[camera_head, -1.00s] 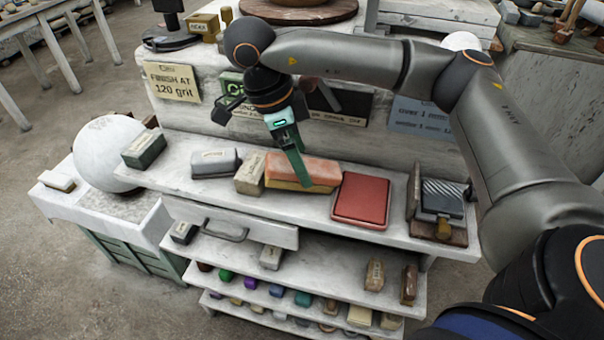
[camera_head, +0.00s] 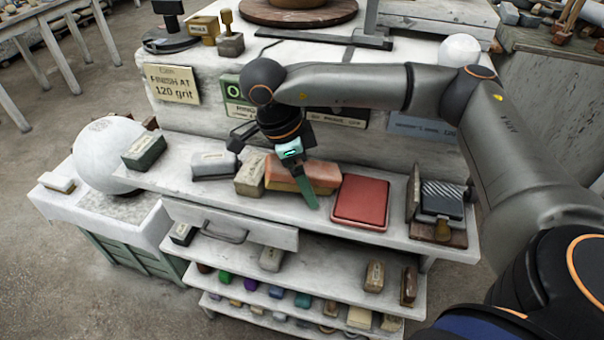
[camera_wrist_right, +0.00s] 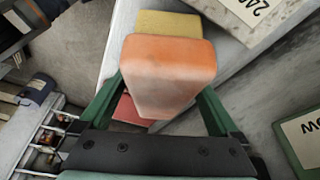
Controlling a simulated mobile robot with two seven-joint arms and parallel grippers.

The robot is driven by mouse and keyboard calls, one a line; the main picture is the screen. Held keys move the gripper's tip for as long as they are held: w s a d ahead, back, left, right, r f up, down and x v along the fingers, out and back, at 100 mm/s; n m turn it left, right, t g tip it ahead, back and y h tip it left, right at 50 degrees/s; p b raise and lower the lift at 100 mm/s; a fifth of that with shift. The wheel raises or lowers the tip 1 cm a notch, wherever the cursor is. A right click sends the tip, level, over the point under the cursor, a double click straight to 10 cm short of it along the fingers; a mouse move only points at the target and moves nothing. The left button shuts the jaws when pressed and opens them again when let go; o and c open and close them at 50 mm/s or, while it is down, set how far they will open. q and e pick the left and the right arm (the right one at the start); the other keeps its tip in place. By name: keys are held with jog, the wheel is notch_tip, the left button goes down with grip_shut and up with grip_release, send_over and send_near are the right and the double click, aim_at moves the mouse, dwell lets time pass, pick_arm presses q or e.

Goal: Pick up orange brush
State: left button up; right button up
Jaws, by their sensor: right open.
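The orange brush (camera_head: 325,173) is a block lying on the upper shelf, between a tan block and a red pad. My right gripper (camera_head: 298,183) is low at the brush, with one green finger in front of its near side. The other finger is hidden in the head view. In the right wrist view, the brush (camera_wrist_right: 168,70) is close up between the two spread green fingers of my right gripper (camera_wrist_right: 160,108), with its wide orange face towards the camera. Whether either finger touches it, I cannot tell. My left gripper is not in view.
The tan block (camera_head: 250,177) stands close at the brush's left. The red pad (camera_head: 361,198) lies at its right. A grey block (camera_head: 213,164) is further left, and a dark block in a wooden holder (camera_head: 441,200) is further right. The raised back wall stands behind the shelf.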

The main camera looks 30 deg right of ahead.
jog(key=shift+f, duration=0.15)
grip_shut()
dwell(0.9)
